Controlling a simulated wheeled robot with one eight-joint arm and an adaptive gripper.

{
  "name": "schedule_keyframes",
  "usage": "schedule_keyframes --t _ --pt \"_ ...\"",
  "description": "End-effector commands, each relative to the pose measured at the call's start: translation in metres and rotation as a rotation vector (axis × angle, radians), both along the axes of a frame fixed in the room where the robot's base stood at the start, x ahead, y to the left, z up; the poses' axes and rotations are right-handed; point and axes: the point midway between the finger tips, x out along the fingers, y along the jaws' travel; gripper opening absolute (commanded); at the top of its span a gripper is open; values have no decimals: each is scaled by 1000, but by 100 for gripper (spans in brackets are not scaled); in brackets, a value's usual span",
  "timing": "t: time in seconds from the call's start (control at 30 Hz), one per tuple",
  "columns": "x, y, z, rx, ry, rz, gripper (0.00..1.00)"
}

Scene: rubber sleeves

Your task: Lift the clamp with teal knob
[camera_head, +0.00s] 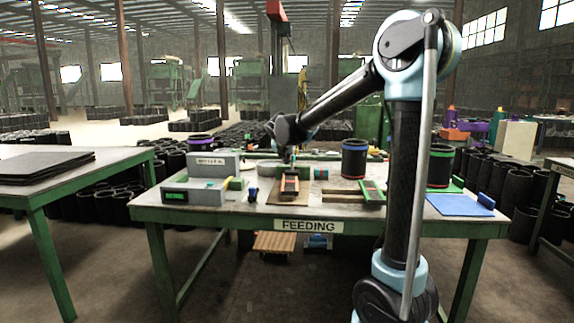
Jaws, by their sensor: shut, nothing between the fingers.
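The rest of the clamp is too small and too close to my gripper to make out clearly. My gripper (289,160) points down over the middle of the table, above a brown board with a dark and orange piece on it. It is shut and holds nothing. I cannot tell whether its fingertips touch anything.
The table (240,215) carries a grey device (195,191) at left and dark sleeves with a blue rim (354,160) and a green rim (440,166) at right. A wooden frame (350,194) and blue mat (460,205) lie near the front. Another table (75,180) stands left.

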Motion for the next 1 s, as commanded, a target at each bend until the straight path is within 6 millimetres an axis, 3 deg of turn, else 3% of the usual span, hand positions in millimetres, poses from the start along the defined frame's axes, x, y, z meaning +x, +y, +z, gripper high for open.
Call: schedule_keyframes --t 0.6,1.0 --pt "62 -5 -51 1 0 -2 0" --pt "71 -6 -59 1 0 -2 0"
